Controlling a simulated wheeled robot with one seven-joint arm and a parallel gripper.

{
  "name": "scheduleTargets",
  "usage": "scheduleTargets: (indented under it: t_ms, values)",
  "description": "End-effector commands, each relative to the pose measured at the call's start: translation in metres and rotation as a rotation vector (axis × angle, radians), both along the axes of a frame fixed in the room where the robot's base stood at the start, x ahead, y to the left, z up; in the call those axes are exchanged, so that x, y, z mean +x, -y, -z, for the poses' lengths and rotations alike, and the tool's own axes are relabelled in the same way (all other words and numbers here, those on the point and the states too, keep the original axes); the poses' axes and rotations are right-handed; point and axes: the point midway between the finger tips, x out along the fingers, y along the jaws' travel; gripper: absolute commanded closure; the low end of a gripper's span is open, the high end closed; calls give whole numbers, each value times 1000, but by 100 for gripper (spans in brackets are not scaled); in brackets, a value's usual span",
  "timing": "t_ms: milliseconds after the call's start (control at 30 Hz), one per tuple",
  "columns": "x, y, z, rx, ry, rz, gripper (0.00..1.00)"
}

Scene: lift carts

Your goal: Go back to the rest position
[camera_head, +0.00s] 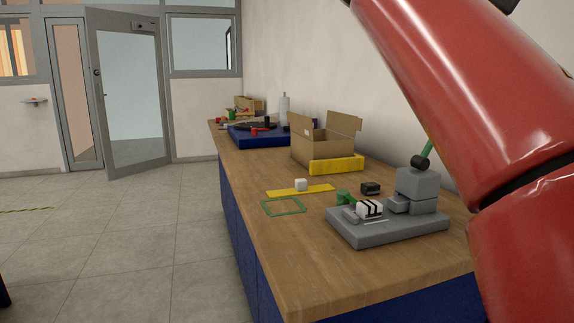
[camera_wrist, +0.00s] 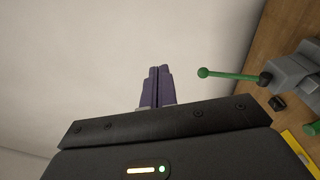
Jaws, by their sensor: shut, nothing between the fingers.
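My gripper (camera_wrist: 158,84) shows in the wrist view with its two purple fingers together and nothing between them. It points at a blank pale wall and is clear of the things on the bench. In the head view the gripper is out of the picture, and my red arm fills the right side. The wooden bench (camera_head: 275,243) with blue sides runs along the wall. A grey fixture (camera_head: 385,232) with a green-handled lever stands at its near right. The green lever also shows in the wrist view (camera_wrist: 232,75).
A white block with black stripes (camera_head: 369,208) sits on the fixture. An open cardboard box (camera_head: 315,148) stands behind. The floor at left is clear.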

Motion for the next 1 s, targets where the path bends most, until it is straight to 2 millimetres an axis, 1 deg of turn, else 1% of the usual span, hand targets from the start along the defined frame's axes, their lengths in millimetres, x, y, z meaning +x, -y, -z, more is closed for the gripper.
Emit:
scheduleTargets:
  t_ms: [33, 167, 367, 467, 567, 667, 767, 867, 900, 967, 1000]
  values:
    - [0, 0, 0, 0, 0, 0, 100]
    - [4, 0, 13, 28, -13, -31, 100]
    - [9, -2, 37, 85, -28, -83, 100]
    - [12, -3, 55, 127, -41, -115, 100]
    - [13, -5, 79, 185, -54, -151, 100]
    - [12, -9, 109, 259, -70, -188, 100]
    - [8, -14, 148, 361, -86, -224, 100]
    - [-4, -23, 205, 513, -101, -253, 100]
    - [-12, -28, 231, 588, -105, -258, 100]
    - [-26, -36, 272, 707, -106, -259, 100]
    - [-36, -42, 299, 788, -105, -251, 100]
